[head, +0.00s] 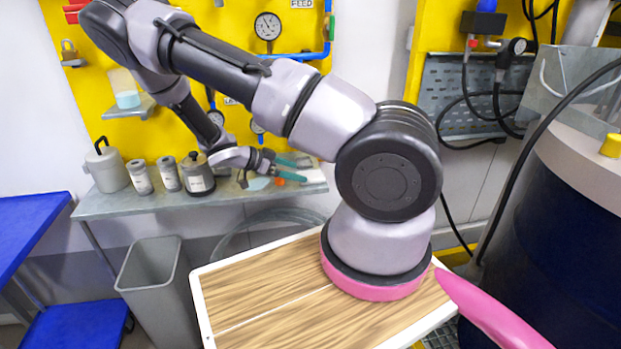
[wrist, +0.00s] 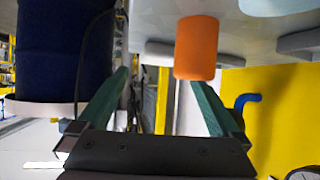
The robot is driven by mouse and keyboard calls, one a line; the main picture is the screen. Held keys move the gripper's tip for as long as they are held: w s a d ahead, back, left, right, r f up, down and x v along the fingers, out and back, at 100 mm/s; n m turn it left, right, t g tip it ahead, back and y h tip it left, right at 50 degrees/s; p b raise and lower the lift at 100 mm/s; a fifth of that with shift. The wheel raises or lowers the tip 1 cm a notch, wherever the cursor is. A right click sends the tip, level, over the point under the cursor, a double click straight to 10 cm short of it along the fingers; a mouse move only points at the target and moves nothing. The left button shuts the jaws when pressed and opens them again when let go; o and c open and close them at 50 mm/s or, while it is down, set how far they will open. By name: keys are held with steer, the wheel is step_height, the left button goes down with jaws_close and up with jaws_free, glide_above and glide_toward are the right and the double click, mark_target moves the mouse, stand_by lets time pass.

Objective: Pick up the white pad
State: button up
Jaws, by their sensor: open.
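My gripper (head: 294,169) reaches over the right part of the grey metal shelf, its teal fingers apart and nothing held. In the wrist view my gripper (wrist: 161,84) shows two separated green fingers with an empty gap. A pale, whitish round-edged piece (wrist: 276,5) is cut off at the top edge of the wrist view; I cannot tell for sure that it is the white pad. A small pale piece (head: 259,184) lies on the shelf beside my fingers in the head view. My fingers partly hide this area.
An orange cylinder (wrist: 197,47) stands near the fingers; it is small in the head view (head: 280,182). Flat grey pieces (wrist: 300,43) lie at the shelf. Grey canisters (head: 198,177) stand on the shelf (head: 110,206) to the left. A yellow panel (head: 90,85) with gauges rises behind.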

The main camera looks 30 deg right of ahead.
mark_target(311, 175)
steer(key=x, duration=0.5)
steer(key=shift+w+d+f, duration=0.1)
steer(key=shift+f, duration=0.05)
steer(key=shift+c, duration=0.3)
steer(key=c, duration=1)
